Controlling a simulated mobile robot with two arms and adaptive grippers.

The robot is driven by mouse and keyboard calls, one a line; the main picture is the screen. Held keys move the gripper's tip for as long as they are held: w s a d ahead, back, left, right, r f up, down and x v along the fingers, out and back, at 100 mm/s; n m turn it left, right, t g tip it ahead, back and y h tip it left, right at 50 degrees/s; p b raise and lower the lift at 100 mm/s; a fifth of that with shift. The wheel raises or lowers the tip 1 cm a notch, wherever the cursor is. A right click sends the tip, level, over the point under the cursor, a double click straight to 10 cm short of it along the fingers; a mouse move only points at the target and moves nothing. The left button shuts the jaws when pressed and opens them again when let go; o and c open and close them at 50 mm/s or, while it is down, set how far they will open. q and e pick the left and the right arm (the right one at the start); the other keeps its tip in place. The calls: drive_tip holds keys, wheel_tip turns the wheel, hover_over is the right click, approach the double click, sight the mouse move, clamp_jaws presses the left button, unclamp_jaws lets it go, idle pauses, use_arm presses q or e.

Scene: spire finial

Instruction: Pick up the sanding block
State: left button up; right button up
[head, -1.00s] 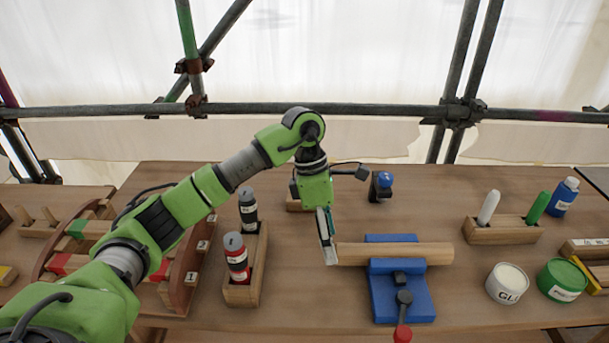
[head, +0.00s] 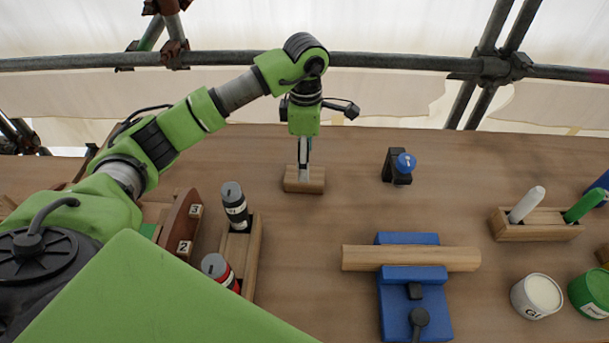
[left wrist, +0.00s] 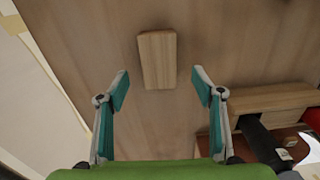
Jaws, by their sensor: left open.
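The sanding block, a small plain wooden block (head: 290,184), lies on the bench behind the bottle rack in the head view. My left gripper (head: 304,172) points down at it, its fingers overlapping the block in that view. In the left wrist view the block (left wrist: 157,60) lies ahead of the open fingers (left wrist: 161,88), roughly centred between them, with nothing held. Whether a fingertip touches the block cannot be told. My right gripper is not in view.
A blue vise (head: 412,300) holds a wooden rod (head: 360,258). A rack (head: 250,252) with two bottles stands left of it. A small blue-topped black tool (head: 398,168) stands right of the block. The bench around the block is clear.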

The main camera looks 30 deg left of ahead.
use_arm(q)
wheel_tip(320, 180, down, 2)
drive_tip(key=shift+w, duration=0.1)
drive_tip(key=shift+f+p, duration=0.5)
drive_tip(key=shift+f, duration=0.1)
wheel_tip(320, 180, down, 4)
drive_tip(key=shift+r+p, duration=0.2)
drive_tip(key=shift+p, duration=0.3)
drive_tip(key=shift+f, duration=0.3)
drive_tip(key=c, duration=1.3)
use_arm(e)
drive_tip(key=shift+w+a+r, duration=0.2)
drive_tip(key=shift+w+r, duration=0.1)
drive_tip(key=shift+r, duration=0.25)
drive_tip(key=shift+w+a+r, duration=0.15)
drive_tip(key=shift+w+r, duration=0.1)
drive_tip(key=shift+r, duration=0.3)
